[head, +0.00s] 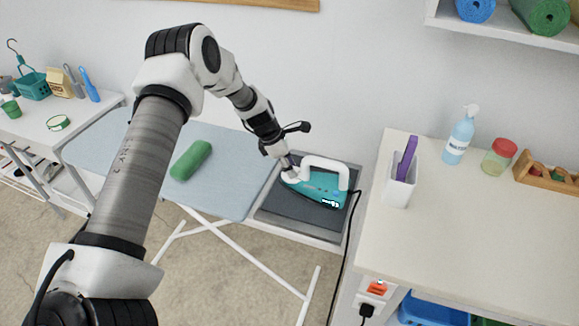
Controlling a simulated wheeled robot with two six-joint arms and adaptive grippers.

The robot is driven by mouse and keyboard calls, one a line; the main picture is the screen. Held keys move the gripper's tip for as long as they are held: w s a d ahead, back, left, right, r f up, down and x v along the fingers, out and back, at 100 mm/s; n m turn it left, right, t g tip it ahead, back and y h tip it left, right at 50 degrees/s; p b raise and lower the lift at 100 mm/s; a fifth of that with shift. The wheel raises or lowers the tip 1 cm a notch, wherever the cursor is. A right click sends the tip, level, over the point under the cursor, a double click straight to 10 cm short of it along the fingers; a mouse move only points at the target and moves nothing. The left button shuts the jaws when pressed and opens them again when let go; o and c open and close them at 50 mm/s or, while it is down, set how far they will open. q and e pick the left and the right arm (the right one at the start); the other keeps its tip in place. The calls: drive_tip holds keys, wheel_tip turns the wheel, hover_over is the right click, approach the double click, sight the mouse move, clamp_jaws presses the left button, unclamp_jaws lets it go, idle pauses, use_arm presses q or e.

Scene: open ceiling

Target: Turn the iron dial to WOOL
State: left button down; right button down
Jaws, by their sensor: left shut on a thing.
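The teal and white iron (318,190) lies on the dark rest plate (268,217) at the right end of the ironing board. Its white handle (325,162) arches over the body. My left gripper (287,170) points down at the left end of the iron and is shut on the dial there. The fingers hide most of the dial, and its marks are too small to read, so I cannot tell which setting it is at. A small lit patch with unreadable marks shows on the iron's near side. My right gripper is not in view.
A rolled green cloth (191,160) lies on the pale blue ironing board (229,188). The iron's black cord (346,240) hangs beside the right counter (460,230), which bears a white cup (400,184), a spray bottle (461,136) and a red-lidded jar (498,157).

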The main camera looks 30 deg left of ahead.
use_arm(q)
drive_tip(key=shift+s+f+m, duration=0.1)
drive_tip(key=shift+f+m, duration=0.15)
drive_tip(key=shift+m, duration=0.05)
drive_tip(key=m+g+b, duration=0.1)
drive_tip(key=m, duration=0.2)
drive_tip(key=shift+f+h, duration=0.1)
drive_tip(key=shift+h, duration=0.2)
drive_tip(key=m, duration=0.1)
drive_tip(key=m+g+b, duration=0.1)
drive_tip(key=m+b, duration=0.1)
drive_tip(key=shift+w+f+m+g, duration=0.1)
drive_tip(key=shift+w+m+g, duration=0.2)
drive_tip(key=shift+g, duration=0.1)
drive_tip(key=m+g+b, duration=0.1)
drive_tip(key=m, duration=0.2)
drive_tip(key=shift+w, duration=0.1)
drive_tip(key=shift+w+d+m+g+b, duration=0.1)
drive_tip(key=shift+m+g+b, duration=0.65)
drive_tip(key=shift+m, duration=0.95)
drive_tip(key=shift+r, duration=0.2)
drive_tip(key=c, duration=0.8)
unclamp_jaws()
drive_tip(key=shift+o, duration=0.2)
drive_tip(key=shift+w, duration=0.1)
